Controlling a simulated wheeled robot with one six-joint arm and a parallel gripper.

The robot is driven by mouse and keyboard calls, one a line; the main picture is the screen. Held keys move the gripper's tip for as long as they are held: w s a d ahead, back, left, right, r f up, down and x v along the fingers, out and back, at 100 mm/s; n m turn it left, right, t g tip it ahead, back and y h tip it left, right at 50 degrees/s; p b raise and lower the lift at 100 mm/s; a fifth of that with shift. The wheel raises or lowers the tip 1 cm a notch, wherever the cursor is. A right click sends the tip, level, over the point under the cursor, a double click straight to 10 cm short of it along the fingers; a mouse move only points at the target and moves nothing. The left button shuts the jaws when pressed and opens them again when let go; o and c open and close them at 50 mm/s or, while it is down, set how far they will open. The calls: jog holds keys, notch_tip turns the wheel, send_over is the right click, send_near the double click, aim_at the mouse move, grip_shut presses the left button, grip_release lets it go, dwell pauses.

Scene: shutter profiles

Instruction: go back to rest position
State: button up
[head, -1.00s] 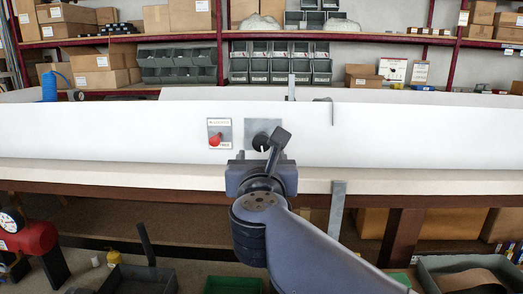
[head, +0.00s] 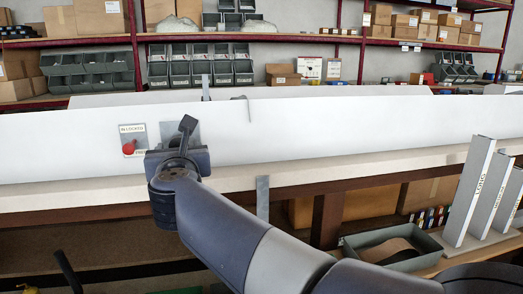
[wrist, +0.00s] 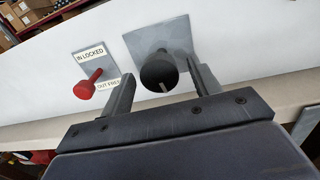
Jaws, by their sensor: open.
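My gripper (wrist: 162,92) is open in the wrist view, with one finger on each side of a black round knob (wrist: 158,72). The knob has a pale mark on its face and sits on a grey square plate (wrist: 172,38) on the long white profile (head: 330,130). I cannot tell whether the fingers touch it. In the head view my gripper (head: 181,148) is in front of the same plate and largely hides the knob. A red pull knob (wrist: 86,90) on a small plate labelled "IN LOCKED" and "OUT FREE" is to its left.
The white profile lies along a pale bench edge (head: 330,172). White labelled profile samples (head: 470,190) stand at right, beside a grey-green bin (head: 350,249). Shelves with bins and cartons (head: 400,22) stand behind. A grey upright strip (head: 262,198) is at the bench front.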

jog(key=x, duration=0.3)
jog(key=shift+w+r, duration=0.1)
dwell(0.3)
